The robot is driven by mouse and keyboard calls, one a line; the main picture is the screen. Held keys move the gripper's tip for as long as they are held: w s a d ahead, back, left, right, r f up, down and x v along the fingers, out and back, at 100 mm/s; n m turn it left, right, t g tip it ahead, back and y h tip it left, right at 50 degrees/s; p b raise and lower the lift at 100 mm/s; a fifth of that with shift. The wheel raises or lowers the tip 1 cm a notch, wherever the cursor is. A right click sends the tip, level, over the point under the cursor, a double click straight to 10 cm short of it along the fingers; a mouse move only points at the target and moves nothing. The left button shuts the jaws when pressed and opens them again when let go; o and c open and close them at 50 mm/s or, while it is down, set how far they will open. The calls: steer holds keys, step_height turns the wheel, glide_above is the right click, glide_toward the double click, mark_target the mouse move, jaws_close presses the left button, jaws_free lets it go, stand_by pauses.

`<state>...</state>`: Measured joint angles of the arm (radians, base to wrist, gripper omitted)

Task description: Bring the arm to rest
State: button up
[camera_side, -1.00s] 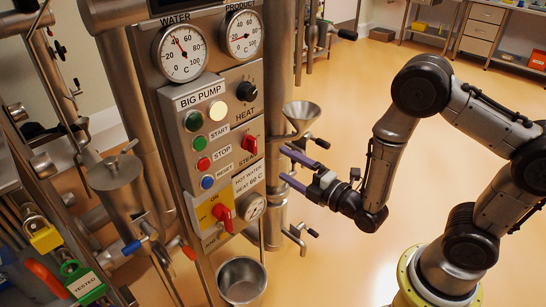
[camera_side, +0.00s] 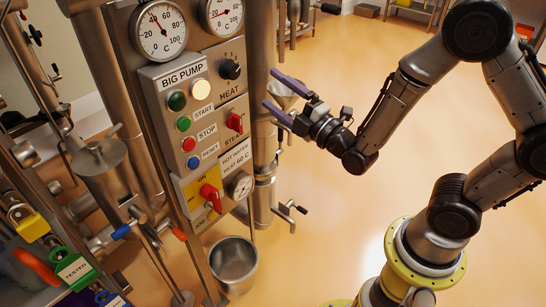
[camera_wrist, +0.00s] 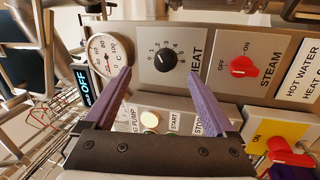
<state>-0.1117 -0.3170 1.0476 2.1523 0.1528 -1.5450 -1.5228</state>
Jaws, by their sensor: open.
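My gripper (camera_side: 271,88) is in front of the right edge of the steel control panel (camera_side: 205,122). Its two purple fingers are apart with nothing between them. In the wrist view my gripper (camera_wrist: 160,74) faces the panel, with the black HEAT knob (camera_wrist: 165,60) seen between its fingertips. That HEAT knob (camera_side: 230,69) is left of the fingers in the side view, and the fingers look clear of it. The arm is bent, and its elbow is high at the upper right.
The red STEAM knob (camera_side: 235,122) and red ON switch (camera_side: 211,196) stick out from the panel. A metal bucket (camera_side: 233,265) stands below. Open floor (camera_side: 330,225) lies to the right.

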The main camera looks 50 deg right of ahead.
steer(key=s+r+m+g+y, duration=0.1)
steer(key=s+r+m+g, duration=0.1)
steer(key=s+r+m, duration=0.3)
steer(key=r+m+g, duration=0.2)
steer(key=r, duration=0.5)
steer(key=s+f+m+g, duration=0.4)
steer(key=s+f+g, duration=0.1)
steer(key=s, duration=0.4)
steer(key=s+d+f+m+g, duration=0.1)
steer(key=s+f+m+g, duration=0.4)
steer(key=s, duration=0.5)
step_height(320, 180, down, 2)
steer(key=shift+g, duration=0.5)
